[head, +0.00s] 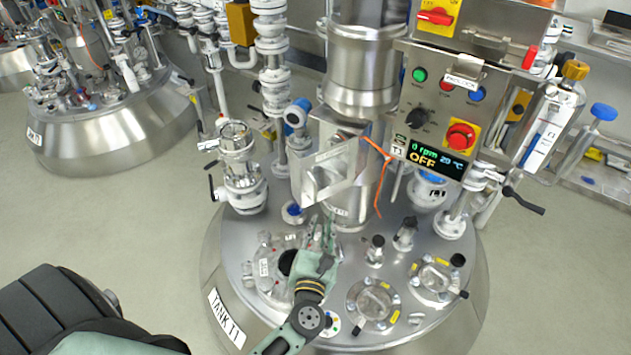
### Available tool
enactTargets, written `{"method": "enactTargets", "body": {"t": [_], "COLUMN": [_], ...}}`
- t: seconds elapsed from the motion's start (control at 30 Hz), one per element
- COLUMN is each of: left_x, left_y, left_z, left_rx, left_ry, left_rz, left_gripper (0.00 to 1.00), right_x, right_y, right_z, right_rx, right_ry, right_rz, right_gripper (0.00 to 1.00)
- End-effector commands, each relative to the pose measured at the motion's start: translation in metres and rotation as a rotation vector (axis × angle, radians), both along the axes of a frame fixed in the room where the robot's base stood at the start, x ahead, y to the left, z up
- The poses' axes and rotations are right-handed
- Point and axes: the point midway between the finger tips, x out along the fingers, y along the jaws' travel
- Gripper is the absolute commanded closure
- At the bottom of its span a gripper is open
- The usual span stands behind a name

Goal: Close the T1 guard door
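The T1 guard door (338,165) is a bright metal box-like panel with a handle-like bracket, at the front of the agitator column in the middle of the head view. It stands out toward the left and looks open. My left gripper (322,232) is just below it, above the tank lid, fingers pointing up toward the door. It looks empty, but the finger gap is too small to read. Whether it touches the door's lower edge I cannot tell. My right gripper is not in view.
Tank T1's lid (335,325) carries several ports, sight glasses and valves around my arm. The control panel (440,115), reading 0 rpm and OFF, stands right of the column. An orange cable (381,185) hangs beside the door. Glass-and-white piping (238,165) stands left.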

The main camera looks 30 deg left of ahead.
Motion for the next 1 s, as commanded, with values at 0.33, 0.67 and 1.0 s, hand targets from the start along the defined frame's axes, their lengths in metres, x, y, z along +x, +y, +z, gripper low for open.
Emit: {"method": "enactTargets", "body": {"t": [0.33,0.67,1.0], "left_x": [0.014,0.059,0.07], "left_y": [0.027,0.048,0.053], "left_z": [0.049,0.047,0.045], "left_rx": [-0.325,-0.319,-0.322], "left_ry": [-0.167,-0.162,-0.161], "left_rz": [0.109,0.106,0.106], "left_gripper": [0.82,0.82,0.82], "right_x": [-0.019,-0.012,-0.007], "right_y": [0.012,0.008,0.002], "right_z": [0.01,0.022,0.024], "right_rx": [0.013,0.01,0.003], "right_ry": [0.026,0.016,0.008], "right_rz": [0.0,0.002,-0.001], "right_gripper": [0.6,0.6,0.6]}}
